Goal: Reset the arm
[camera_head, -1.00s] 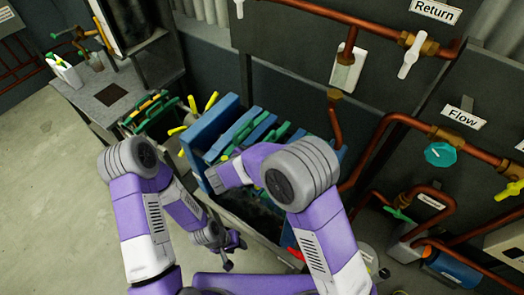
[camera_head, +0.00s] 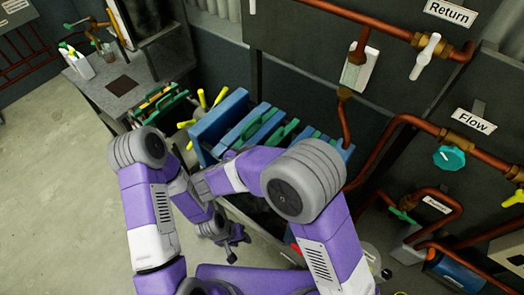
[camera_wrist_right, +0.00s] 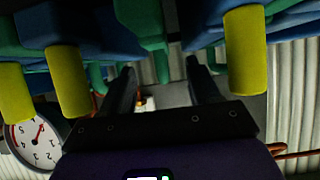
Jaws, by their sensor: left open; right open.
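My left gripper (camera_head: 233,246) hangs low in the middle of the head view, apart from the equipment; its jaws are open and look empty. My right arm reaches left across the front of the blue and green press blocks in the head view, and its gripper is hidden there. In the right wrist view my right gripper (camera_wrist_right: 160,88) is open, with its two dark fingers apart and nothing seen between them. Yellow-ended handles (camera_wrist_right: 247,50) and a green part (camera_wrist_right: 143,22) are close above the fingers.
Blue blocks (camera_head: 222,118) stand right beside my right arm. Copper pipes (camera_head: 395,122) and a teal valve knob (camera_head: 449,158) are on the right. A grey worktable (camera_head: 117,83) stands at the back left. A gauge (camera_wrist_right: 35,143) shows in the wrist view. The left floor is clear.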

